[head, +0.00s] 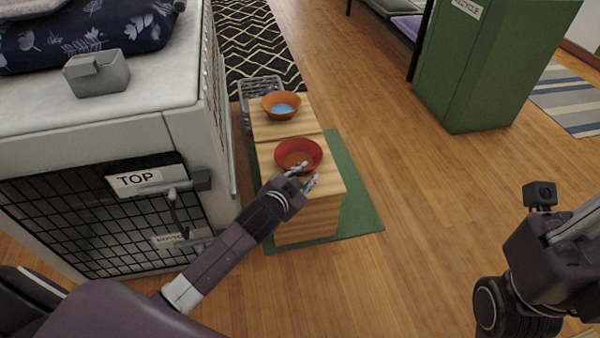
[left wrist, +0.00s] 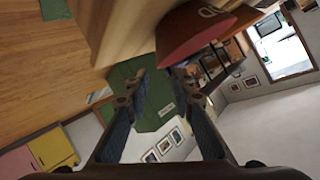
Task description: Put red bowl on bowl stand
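The red bowl (head: 298,150) is at the near part of the wooden bowl stand (head: 322,188) in the head view. It looks upright; I cannot tell if it is seated in the stand. In the left wrist view the red bowl (left wrist: 190,32) is at the top, beside the stand's wood (left wrist: 125,25). My left gripper (head: 304,175) is at the bowl's near right rim, with its fingers apart. In the left wrist view the left gripper (left wrist: 158,80) has nothing clearly between its fingers. My right gripper (head: 560,245) is far right, its fingertips unclear.
An orange bowl (head: 281,102) with blue contents sits on the far part of the stand. A green mat (head: 362,205) lies beneath. A white crate (head: 155,130) stands close on the left, a green recycle bin (head: 485,75) at the back right. The floor between is clear.

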